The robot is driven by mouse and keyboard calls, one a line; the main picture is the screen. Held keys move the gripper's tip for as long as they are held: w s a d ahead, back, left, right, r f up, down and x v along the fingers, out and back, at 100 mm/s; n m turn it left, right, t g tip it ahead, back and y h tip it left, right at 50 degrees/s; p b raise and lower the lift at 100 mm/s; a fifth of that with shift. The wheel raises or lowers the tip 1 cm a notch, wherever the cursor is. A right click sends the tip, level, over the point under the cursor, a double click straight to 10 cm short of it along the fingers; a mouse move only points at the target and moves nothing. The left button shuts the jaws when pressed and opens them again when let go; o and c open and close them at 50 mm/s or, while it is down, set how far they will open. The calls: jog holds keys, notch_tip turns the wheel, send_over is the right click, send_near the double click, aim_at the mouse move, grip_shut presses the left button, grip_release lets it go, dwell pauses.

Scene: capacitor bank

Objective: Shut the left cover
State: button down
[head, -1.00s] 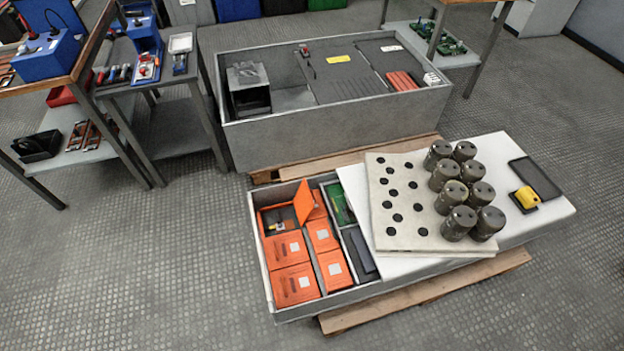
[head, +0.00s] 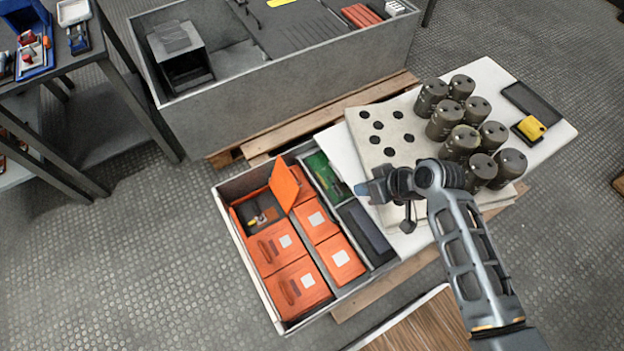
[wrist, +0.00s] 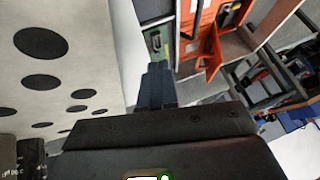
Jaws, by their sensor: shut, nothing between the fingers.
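An orange cover (head: 285,186) stands raised on an open orange box (head: 257,214) at the far left corner of the grey crate (head: 248,286). The box's dark inside with a small yellow part shows. In the wrist view the raised cover (wrist: 214,56) is at the upper right, beyond my fingers. My gripper (head: 364,190) is to the right of the cover, above the white sheet's edge, apart from the cover. Its blue fingers (wrist: 157,86) are together and empty in the wrist view.
Several shut orange boxes (head: 276,247) and a green circuit board (head: 324,174) share the crate. Dark cylinders (head: 459,143) stand on a pale perforated mat (head: 365,122) to the right. A large grey bin (head: 270,108) stands behind. Floor to the left is clear.

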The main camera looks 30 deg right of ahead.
jog(key=w+y, duration=0.1)
jog(key=w, duration=0.1)
jog(key=w+n+y+b, duration=0.1)
jog(key=w, duration=0.2)
jog(key=w+d+r+g+b, duration=0.1)
jog(key=w, duration=0.2)
jog(key=shift+w+d+y, duration=0.1)
jog(key=shift+w+y, duration=0.05)
jog(key=shift+y, duration=0.25)
jog(key=b, duration=0.3)
send_near(314, 181)
jog(key=w+f, duration=0.2)
jog(key=w+a+f, duration=0.1)
jog(key=w, duration=0.1)
jog(key=shift+a+f, duration=0.2)
jog(key=shift+f, duration=0.2)
jog(key=a, duration=0.3)
jog(key=shift+w+a, duration=0.1)
jog(key=shift+w, duration=0.1)
jog(key=shift+a+r, duration=0.15)
jog(key=shift+a, duration=0.45)
jog(key=shift+r, duration=0.1)
